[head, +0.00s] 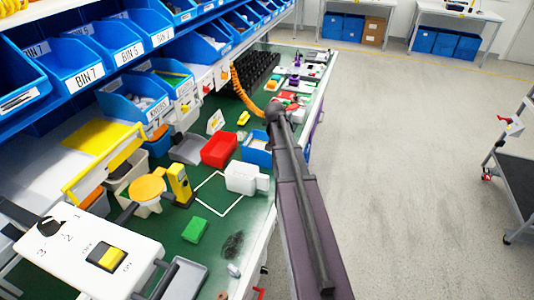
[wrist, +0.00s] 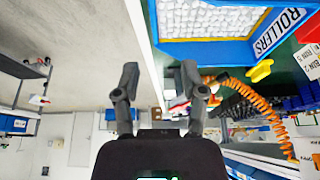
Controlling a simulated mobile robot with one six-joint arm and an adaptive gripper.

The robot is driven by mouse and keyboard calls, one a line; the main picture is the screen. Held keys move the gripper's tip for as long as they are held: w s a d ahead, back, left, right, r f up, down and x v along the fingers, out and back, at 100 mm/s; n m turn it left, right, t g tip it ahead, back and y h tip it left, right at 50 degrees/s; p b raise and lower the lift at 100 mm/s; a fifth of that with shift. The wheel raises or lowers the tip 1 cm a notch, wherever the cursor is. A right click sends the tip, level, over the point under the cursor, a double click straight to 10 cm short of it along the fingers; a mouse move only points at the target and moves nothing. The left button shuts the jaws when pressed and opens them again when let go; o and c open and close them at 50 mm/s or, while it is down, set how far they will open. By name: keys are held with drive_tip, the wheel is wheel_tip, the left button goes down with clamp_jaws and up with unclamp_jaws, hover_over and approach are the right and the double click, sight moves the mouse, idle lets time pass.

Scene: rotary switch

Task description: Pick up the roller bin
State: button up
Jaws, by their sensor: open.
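The roller bin (wrist: 205,52) is blue, filled with small white pieces, and carries a white ROLLERS label (wrist: 277,32). It fills the top of the wrist view, cut off by the frame edge. In the head view a blue bin (head: 256,154), which looks like the same one, stands near the workbench's front edge, partly behind my arm. My gripper (wrist: 159,78) is open and empty, its fingers apart below the bin in the wrist view. No finger is seen around the bin wall. In the head view I cannot make out the fingers.
A red bin (head: 219,150) and a white container (head: 241,177) stand close to the blue bin. A yellow piece (wrist: 259,70) and an orange coiled hose (wrist: 262,104) lie beyond it. Shelved blue bins (head: 80,62) overhang the bench.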

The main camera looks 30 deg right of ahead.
drive_tip(key=shift+b+x, duration=3.95)
drive_tip(key=shift+x, duration=0.35)
drive_tip(key=shift+s+d, duration=0.1)
drive_tip(key=f+b, duration=0.1)
drive_tip(key=d+f+b, duration=0.1)
drive_tip(key=f+b, duration=0.1)
drive_tip(key=shift+d+f, duration=0.2)
drive_tip(key=shift+d, duration=0.05)
drive_tip(key=shift+b+x, duration=0.8)
drive_tip(key=shift+b, duration=0.1)
drive_tip(key=shift+r, duration=0.1)
clamp_jaws()
